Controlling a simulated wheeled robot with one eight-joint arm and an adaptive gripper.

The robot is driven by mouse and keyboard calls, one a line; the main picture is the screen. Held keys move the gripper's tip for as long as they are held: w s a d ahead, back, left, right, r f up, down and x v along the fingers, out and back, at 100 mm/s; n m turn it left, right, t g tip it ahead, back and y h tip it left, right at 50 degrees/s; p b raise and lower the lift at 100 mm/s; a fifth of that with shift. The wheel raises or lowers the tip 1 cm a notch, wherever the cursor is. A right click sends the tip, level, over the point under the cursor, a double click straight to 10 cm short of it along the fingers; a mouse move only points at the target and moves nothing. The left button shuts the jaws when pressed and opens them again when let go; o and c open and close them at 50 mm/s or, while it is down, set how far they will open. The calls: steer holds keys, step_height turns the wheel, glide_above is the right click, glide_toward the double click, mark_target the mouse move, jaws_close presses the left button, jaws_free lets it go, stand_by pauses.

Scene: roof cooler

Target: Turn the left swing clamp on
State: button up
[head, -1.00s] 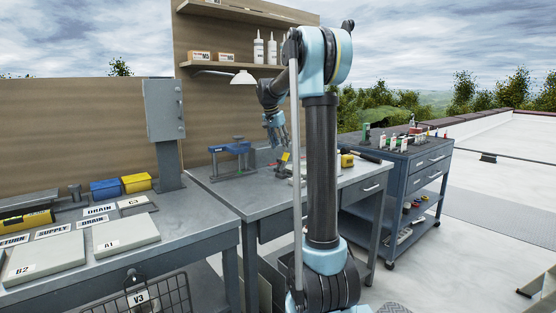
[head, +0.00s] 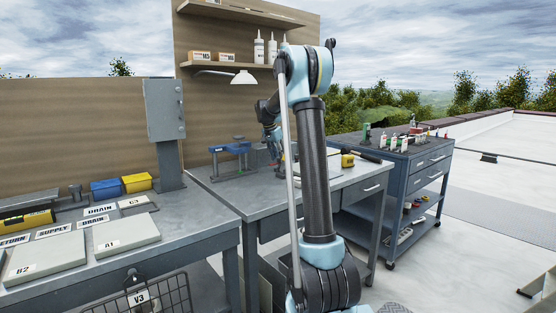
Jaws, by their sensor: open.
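My gripper (head: 274,152) hangs over the back of the middle workbench (head: 215,200) in the head view. It is small here and partly hidden behind my own arm, and its fingers look open. I cannot make out the left swing clamp for certain; the area right around the gripper is small and partly covered by my arm.
A grey box on a post (head: 165,110) stands left of the fixture. A lamp (head: 243,77) hangs above the bench. A yellow-and-black tool (head: 348,160) lies at its right. The left bench (head: 195,230) holds labelled plates and bins. A tool cart (head: 405,165) stands to the right.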

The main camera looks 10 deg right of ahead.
steer(key=shift+w+d+f, duration=0.15)
steer(key=shift+f, duration=0.3)
jaws_close()
